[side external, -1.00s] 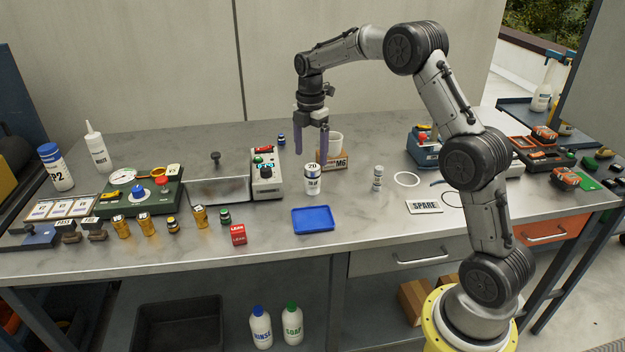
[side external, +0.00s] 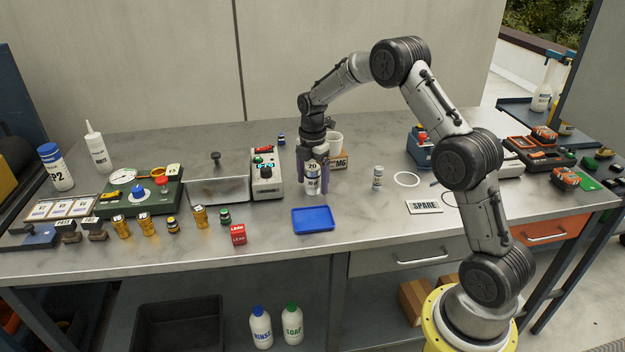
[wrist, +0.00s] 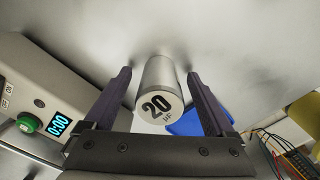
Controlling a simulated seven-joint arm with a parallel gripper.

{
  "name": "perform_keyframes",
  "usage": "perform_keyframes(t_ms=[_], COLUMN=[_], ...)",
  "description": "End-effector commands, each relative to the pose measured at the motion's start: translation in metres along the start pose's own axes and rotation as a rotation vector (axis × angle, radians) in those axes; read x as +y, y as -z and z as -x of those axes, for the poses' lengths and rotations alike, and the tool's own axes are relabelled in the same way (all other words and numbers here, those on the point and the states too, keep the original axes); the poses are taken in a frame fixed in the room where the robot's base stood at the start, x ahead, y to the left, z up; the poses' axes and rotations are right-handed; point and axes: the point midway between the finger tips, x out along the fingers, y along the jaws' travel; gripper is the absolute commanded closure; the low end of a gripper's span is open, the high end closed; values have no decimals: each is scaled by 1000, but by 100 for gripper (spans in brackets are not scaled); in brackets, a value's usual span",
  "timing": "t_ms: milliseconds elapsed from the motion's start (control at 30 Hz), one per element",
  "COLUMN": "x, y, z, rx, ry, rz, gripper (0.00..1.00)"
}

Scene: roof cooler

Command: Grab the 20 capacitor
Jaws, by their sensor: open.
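The capacitor marked 20 (side external: 313,181) is a white and silver cylinder standing upright on the grey bench, behind the blue tray (side external: 313,220). In the wrist view its round top (wrist: 160,108) with "20" faces the camera. My gripper (side external: 313,185) points down over it. The two dark purple fingers (wrist: 160,97) are open, one on each side of the capacitor. In the wrist view a gap shows between the capacitor and each finger.
A grey meter box (side external: 266,175) with a lit display stands close on the left. A smaller cylinder (side external: 377,178) stands to the right. A red block (side external: 238,234) lies front left.

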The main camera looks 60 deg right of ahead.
Motion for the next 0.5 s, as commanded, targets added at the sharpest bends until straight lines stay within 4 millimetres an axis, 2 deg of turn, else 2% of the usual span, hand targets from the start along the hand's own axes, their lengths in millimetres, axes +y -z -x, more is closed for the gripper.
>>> perform_keyframes(t_ms=[67, 500], x=[0, 0], y=[0, 0], z=[0, 0], rx=[0, 0], ry=[0, 0], rz=[0, 0], gripper=[13, 92])
